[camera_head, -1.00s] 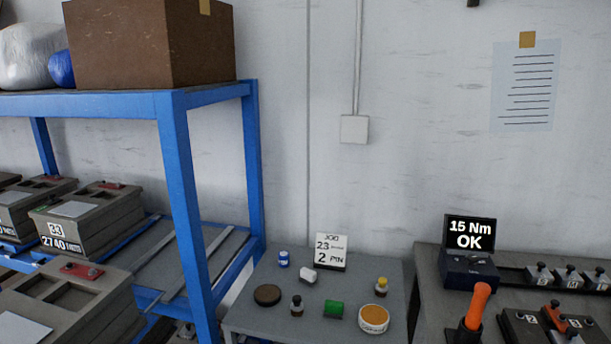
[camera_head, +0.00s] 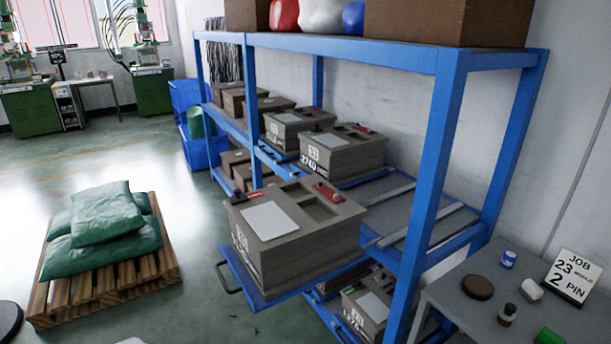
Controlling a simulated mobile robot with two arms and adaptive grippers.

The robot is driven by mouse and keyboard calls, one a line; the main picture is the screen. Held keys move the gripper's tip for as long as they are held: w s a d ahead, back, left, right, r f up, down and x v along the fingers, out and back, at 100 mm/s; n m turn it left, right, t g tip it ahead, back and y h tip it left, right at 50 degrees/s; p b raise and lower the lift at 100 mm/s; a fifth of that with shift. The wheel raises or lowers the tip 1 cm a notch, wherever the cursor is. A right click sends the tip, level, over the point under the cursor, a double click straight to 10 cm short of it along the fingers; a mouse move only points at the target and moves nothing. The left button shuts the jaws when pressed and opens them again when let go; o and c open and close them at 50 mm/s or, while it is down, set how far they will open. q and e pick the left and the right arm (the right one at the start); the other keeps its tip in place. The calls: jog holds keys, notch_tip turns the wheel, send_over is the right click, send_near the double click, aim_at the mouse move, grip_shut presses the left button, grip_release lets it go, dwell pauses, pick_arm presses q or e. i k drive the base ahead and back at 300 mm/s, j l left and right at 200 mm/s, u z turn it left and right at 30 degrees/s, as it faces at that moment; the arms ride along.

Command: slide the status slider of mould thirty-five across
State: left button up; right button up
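Several grey-brown moulds sit on the blue rack. The nearest mould (camera_head: 335,240) rests on a pulled-out blue shelf tray (camera_head: 262,292), with a blank pale plate and a red status slider (camera_head: 327,192) on top. Its white number label (camera_head: 240,240) is seen at a slant, and I cannot read it surely. Behind it, another mould (camera_head: 345,158) has a label ending in 2740 and a red slider (camera_head: 361,128). A further mould (camera_head: 284,130) stands beside it. I cannot tell which one is thirty-five. Neither of my grippers is in view.
A wooden pallet (camera_head: 105,292) with green sacks stands on the floor at left. The grey table (camera_head: 455,290) at lower right holds a job card (camera_head: 573,277) reading 23 and 2 PIN. Blue bins (camera_head: 203,150) stand at the rack's far end. Floor between pallet and rack is clear.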

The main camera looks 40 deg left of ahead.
aim_at(239, 197)
jog(key=u, duration=1.85)
